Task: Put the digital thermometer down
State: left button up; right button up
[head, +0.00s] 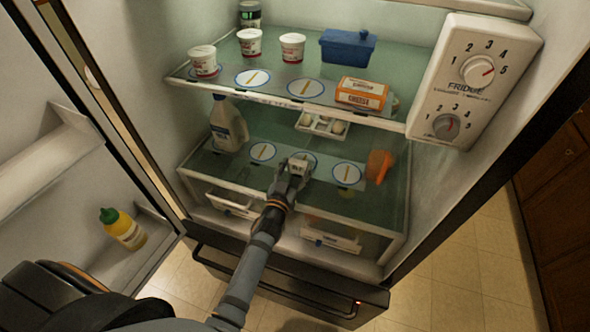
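My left gripper (294,171) reaches into the open fridge, over the front middle of the lower glass shelf (215,165). A small white device with dark marks on its face, which looks like the digital thermometer (299,164), sits between its fingertips. The gripper looks shut on it. The thermometer is over or on the middle round marker (310,157) of that shelf; I cannot tell whether it touches the glass. The gripper hides part of this marker. My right gripper is not in view.
A milk jug (228,125) stands left on the lower shelf, an orange item (379,166) right, an egg tray (321,124) behind. The left marker (263,151) and right marker (347,174) are bare. The upper shelf (420,127) hangs above, holding tubs, a blue container (347,47) and cheese box (361,93).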

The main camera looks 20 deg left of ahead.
pick_arm(q)
jog(key=shift+o, duration=1)
jog(key=shift+s+r, duration=0.1)
jog(key=shift+s, duration=0.15)
jog(key=shift+o, duration=1.2)
jog(key=s+p, duration=0.1)
jog(key=s, duration=0.3)
jog(key=shift+s, duration=0.35)
jog(key=s, duration=0.7)
jog(key=shift+s+a+p, duration=0.15)
jog(key=shift+p, duration=0.15)
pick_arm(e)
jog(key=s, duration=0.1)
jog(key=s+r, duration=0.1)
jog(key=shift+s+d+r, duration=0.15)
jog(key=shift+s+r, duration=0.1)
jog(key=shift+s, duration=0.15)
pick_arm(q)
jog(key=shift+a, duration=0.1)
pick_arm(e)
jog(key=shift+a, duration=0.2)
